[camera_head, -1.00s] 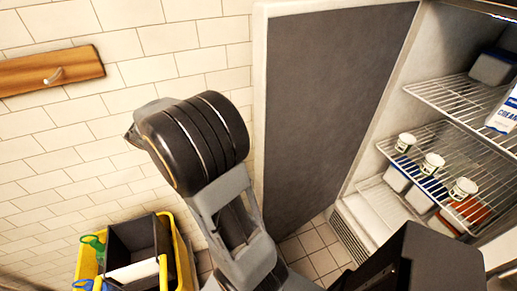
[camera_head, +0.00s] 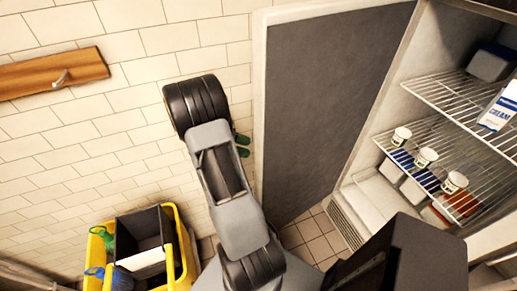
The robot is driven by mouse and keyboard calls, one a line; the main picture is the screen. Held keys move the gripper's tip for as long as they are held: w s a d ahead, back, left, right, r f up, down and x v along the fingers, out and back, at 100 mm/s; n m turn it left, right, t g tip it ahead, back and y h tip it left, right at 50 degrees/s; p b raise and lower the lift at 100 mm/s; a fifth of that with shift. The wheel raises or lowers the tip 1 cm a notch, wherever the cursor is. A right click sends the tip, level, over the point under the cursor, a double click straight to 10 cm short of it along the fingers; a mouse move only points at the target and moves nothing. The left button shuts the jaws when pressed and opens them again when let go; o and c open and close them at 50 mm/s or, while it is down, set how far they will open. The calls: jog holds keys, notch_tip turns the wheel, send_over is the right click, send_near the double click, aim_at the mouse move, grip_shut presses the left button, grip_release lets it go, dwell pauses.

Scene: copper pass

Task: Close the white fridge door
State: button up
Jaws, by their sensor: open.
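The white fridge door (camera_head: 330,100) stands wide open, left of the fridge (camera_head: 392,110). Its dark grey inner panel faces me, and its pale free edge is on the left, close to the tiled wall. My arm rises just left of that edge. Two small dark green tips, seemingly my gripper (camera_head: 242,146), show beside the arm, just left of the door edge. They are apart with nothing seen between them. The rest of the gripper is hidden behind my arm, and I cannot tell whether it touches the door.
A yellow bucket (camera_head: 183,252) with a dark bin stands at lower left. A wooden board (camera_head: 50,73) hangs on the wall. Tiled floor shows below the door.

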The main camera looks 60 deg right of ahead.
jog(key=shift+p+x, duration=0.3)
jog(key=shift+x, duration=2.4)
jog(key=shift+c, duration=0.2)
grip_shut()
